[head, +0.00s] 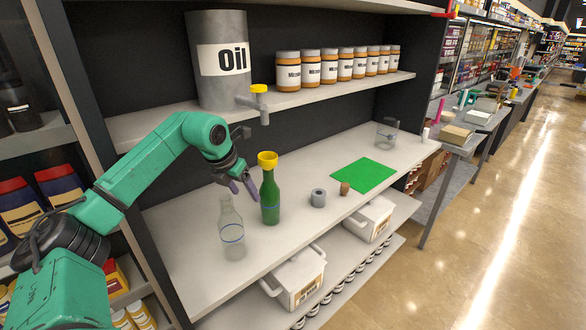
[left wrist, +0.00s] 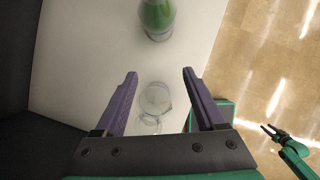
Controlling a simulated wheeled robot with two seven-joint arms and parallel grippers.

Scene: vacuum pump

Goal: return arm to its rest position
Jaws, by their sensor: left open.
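My left arm reaches in from the left in the head view, and its gripper (head: 243,192) is open and empty above the counter (head: 190,250). A clear glass bottle (head: 231,235) with a blue ring stands below it. A green bottle (head: 270,198) with a yellow funnel (head: 267,160) on top stands just right of the gripper. In the left wrist view the open fingers (left wrist: 160,73) are apart with nothing between them; the clear bottle (left wrist: 155,100) shows below, and the green bottle (left wrist: 157,15) at the top edge. My right gripper (left wrist: 268,131) is small at the right there.
A grey oil tank (head: 220,85) with a tap (head: 257,98) stands on the upper shelf, beside several labelled jars (head: 330,67). A grey ring (head: 318,198), a cork (head: 345,188), a green mat (head: 364,175) and a glass jar (head: 386,133) are on the counter. White bins (head: 300,277) sit below.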

